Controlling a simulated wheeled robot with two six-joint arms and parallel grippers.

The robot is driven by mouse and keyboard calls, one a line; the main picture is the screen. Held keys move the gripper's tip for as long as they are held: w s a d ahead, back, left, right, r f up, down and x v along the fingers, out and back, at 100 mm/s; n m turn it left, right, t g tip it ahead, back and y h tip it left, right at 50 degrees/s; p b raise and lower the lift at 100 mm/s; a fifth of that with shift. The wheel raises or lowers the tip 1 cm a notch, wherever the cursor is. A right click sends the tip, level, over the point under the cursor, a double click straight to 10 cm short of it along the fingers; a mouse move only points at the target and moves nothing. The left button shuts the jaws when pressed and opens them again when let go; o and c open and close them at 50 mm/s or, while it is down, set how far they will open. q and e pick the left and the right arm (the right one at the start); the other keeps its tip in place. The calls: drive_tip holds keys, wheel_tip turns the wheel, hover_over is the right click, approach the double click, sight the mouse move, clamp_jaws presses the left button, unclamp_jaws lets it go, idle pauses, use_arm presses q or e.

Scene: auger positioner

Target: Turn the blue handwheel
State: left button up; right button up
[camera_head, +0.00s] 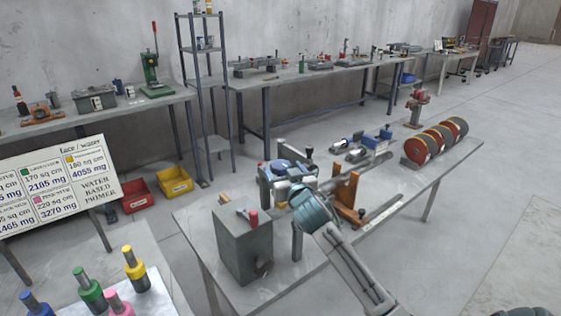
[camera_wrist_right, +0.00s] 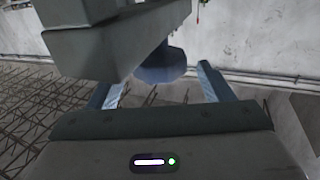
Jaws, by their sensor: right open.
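The blue handwheel (camera_wrist_right: 162,66) shows in the right wrist view as a blue round part. It is partly hidden behind a grey block (camera_wrist_right: 110,45) and lies between the two fingers in the picture. My right gripper (camera_wrist_right: 158,82) is open, with one finger on each side of the wheel; I cannot tell whether they touch it. In the head view, a blue part (camera_head: 278,165) shows on the fixture on the table, just beyond my right gripper (camera_head: 290,184). My wrist hides part of this fixture. My left gripper is not in view.
The fixture stands on a grey table (camera_head: 190,222). A grey box (camera_head: 243,243) with a red-knobbed lever is to its left, an orange stand (camera_head: 347,195) to its right. Red-faced discs (camera_head: 415,151) are at the right end. Colored cylinders (camera_head: 88,290) stand at lower left.

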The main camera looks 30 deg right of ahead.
sight(284, 170)
drive_tip(key=shift+p+x, duration=0.3)
drive_tip(key=shift+x, duration=1.3)
drive_tip(key=c, duration=0.9)
drive_tip(key=shift+d, duration=0.1)
drive_tip(key=shift+c, duration=0.2)
